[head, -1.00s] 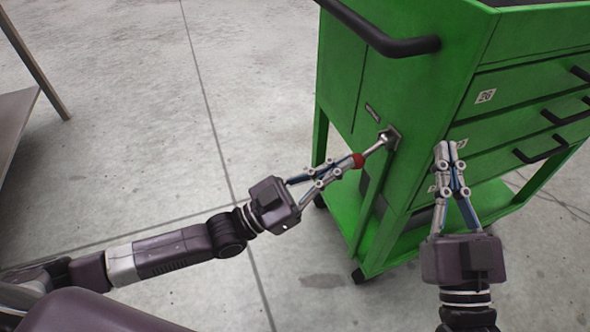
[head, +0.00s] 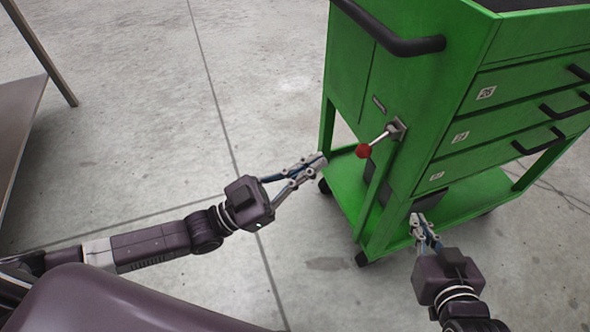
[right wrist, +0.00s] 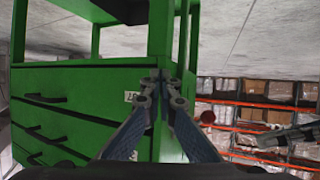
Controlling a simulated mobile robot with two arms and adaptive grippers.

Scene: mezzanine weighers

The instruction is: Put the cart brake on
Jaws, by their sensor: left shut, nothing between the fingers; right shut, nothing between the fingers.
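The green cart (head: 420,110) stands at the right in the head view. Its brake lever (head: 379,138) is a short metal rod with a red ball knob (head: 363,151), fixed to a plate on the cart's end post; it points out to the left and slightly down. My left gripper (head: 321,160) is shut and empty, a little left of and below the knob, not touching it. My right gripper (head: 418,219) is shut and empty, low beside the cart's front corner. In the right wrist view its fingers (right wrist: 165,78) overlap the cart's corner, and the red knob (right wrist: 208,117) shows right of them.
A black push handle (head: 390,32) juts from the cart's upper end. The cart has drawers with black pulls, a lower shelf (head: 470,200) and casters. A metal table (head: 22,130) stands at the far left. The concrete floor between is clear. Racks with boxes (right wrist: 250,90) show in the right wrist view.

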